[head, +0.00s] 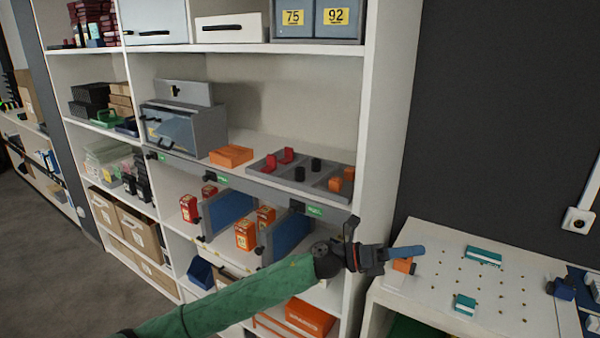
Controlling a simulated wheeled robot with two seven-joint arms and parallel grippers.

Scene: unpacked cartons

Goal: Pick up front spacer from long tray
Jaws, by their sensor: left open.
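A long grey tray (280,182) with compartments sits on the middle shelf. It holds red pieces (287,155) at the left, two black round pieces in the middle, and orange pieces (336,184) at the right. Of the black pieces, one (299,174) is nearer the shelf's front edge and the other (315,164) is behind it. The view does not make clear which kind is the spacer. My left gripper (378,258) is open, below and to the right of the tray, well apart from it, by the shelf's right upright. My right gripper is not in view.
An orange box (231,156) stands left of the tray, beside a grey bin (186,128). A shelf board is above. A white perforated table (500,290) with teal pieces is at the right. A blue bar (407,251) shows beside my gripper; whether they touch is unclear.

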